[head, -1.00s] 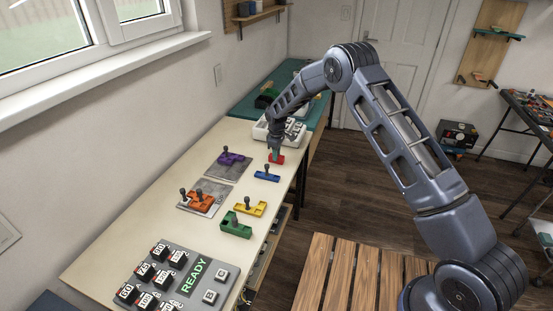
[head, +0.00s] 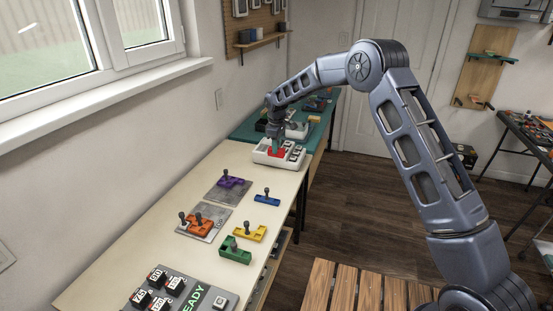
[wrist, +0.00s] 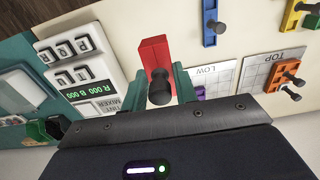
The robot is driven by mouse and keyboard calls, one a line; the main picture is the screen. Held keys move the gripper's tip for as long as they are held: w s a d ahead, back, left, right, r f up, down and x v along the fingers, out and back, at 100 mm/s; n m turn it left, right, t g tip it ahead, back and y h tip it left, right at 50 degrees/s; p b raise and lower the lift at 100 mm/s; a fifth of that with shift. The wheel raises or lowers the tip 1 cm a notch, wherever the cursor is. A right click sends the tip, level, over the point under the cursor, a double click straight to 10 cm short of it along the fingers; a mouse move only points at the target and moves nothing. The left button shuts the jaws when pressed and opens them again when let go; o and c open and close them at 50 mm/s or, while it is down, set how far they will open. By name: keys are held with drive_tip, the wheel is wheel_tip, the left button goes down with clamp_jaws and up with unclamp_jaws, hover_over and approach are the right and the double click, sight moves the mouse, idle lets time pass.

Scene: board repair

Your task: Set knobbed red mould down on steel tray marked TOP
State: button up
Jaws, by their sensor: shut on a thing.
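The red mould (head: 277,153) hangs in my gripper (head: 276,143), over or close to the white tint mixer at the far end of the bench. In the wrist view the red mould (wrist: 154,53) shows with its dark knob between the jaws of my gripper (wrist: 160,88), which are shut on it. The steel tray marked TOP (wrist: 277,62) is at the right of the wrist view. In the head view this tray (head: 218,212) lies mid-bench, with an orange knobbed mould (head: 197,223) on it.
The tray marked LOW (wrist: 218,74) bears a purple mould (head: 230,182). Blue (head: 267,199), yellow (head: 249,233) and green (head: 235,254) moulds stand to the right of the trays. The white mixer (head: 263,150) is below my gripper; a grey READY panel (head: 205,283) is at the near end.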

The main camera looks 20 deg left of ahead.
wheel_tip(320, 180, up, 2)
drive_tip(key=shift+r, duration=0.3)
drive_tip(key=shift+s+a+m, duration=0.25)
drive_tip(key=shift+m, duration=0.05)
drive_tip(key=s+a+f+m, duration=0.5)
drive_tip(key=s+a+m, duration=0.6)
drive_tip(key=s+m, duration=0.55)
drive_tip(key=s+a+f+m, duration=0.4)
drive_tip(key=s+a+m, duration=0.85)
drive_tip(key=m, duration=0.65)
drive_tip(key=shift+s+d+f, duration=0.1)
drive_tip(key=shift+d+f, duration=0.05)
drive_tip(key=shift+f, duration=1.3)
drive_tip(key=shift+s+d+f, duration=0.15)
drive_tip(key=shift+f, duration=1.35)
drive_tip(key=shift+s+d+f, duration=0.1)
drive_tip(key=shift+d+f, duration=0.05)
drive_tip(key=shift+f, duration=1.3)
drive_tip(key=shift+f, duration=0.55)
